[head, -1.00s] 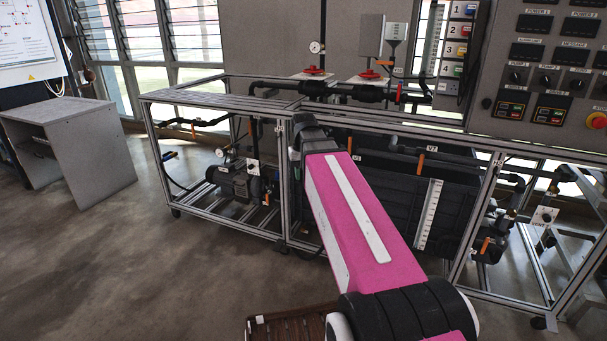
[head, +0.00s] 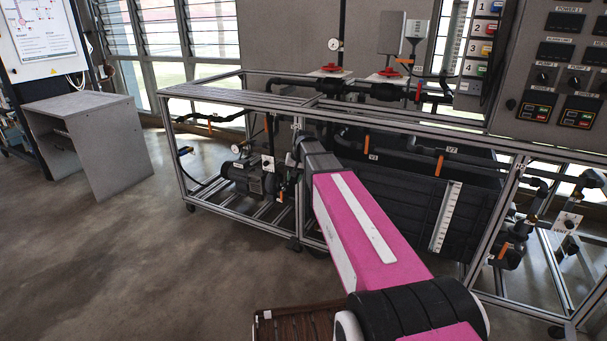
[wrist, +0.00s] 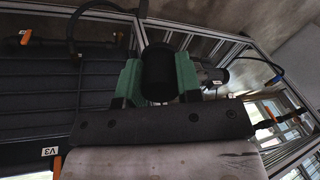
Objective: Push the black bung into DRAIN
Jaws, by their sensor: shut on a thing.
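In the wrist view, my gripper (wrist: 158,66) has green fingers closed on both sides of a black round bung (wrist: 157,80). In the head view, my pink arm reaches to the pipe rig, and its dark end hides the fingers and the bung. No tag that I can read says DRAIN.
The rig's metal frame (head: 235,98) surrounds the pipes and pump (head: 240,177). A control panel (head: 560,70) is at the right. A grey desk (head: 95,140) stands left; floor before it is open.

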